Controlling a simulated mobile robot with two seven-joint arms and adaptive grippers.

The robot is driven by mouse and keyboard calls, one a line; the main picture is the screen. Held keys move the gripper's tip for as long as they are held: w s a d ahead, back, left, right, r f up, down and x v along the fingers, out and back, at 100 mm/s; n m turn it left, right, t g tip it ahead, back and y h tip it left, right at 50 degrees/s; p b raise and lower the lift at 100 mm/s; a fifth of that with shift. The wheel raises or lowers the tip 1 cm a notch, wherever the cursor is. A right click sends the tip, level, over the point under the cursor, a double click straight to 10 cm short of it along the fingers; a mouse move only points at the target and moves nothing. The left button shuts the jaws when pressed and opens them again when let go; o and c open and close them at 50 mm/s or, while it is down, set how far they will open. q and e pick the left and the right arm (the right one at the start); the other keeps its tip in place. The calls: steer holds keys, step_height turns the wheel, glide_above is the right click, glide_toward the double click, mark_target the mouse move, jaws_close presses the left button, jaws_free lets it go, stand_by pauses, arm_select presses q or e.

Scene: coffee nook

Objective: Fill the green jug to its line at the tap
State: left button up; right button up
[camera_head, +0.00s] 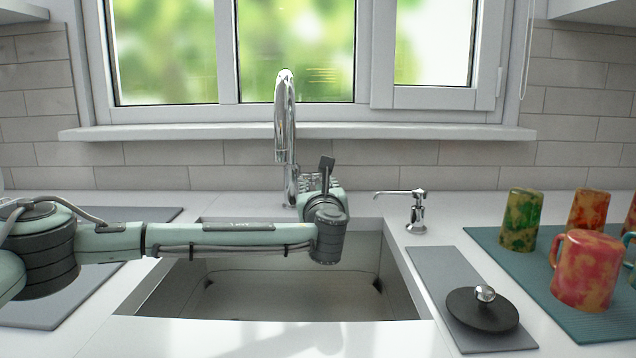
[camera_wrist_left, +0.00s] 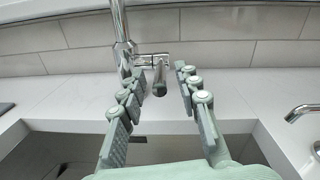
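The chrome tap (camera_head: 284,115) rises behind the sink. Its dark-tipped lever (camera_head: 326,165) sticks up at my left gripper (camera_head: 322,186). In the left wrist view my left gripper (camera_wrist_left: 162,82) is open, and the lever (camera_wrist_left: 159,76) shows between its two fingers with gaps on both sides. I cannot tell how far ahead of the fingertips the lever lies. The tap's post (camera_wrist_left: 123,45) stands left of it. No water stream shows. No green jug can be made out in either view. My right gripper is not in view.
The sink (camera_head: 290,294) lies below my left arm. A soap dispenser (camera_head: 416,212) stands right of it. A black lid (camera_head: 482,310) rests on a grey mat (camera_head: 436,264). A teal mat (camera_head: 492,238) holds a green-yellow cup (camera_head: 521,219), a red mug (camera_head: 584,270) and others.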

arm_select(q)
steer(key=shift+w, duration=0.65)
jaws_close()
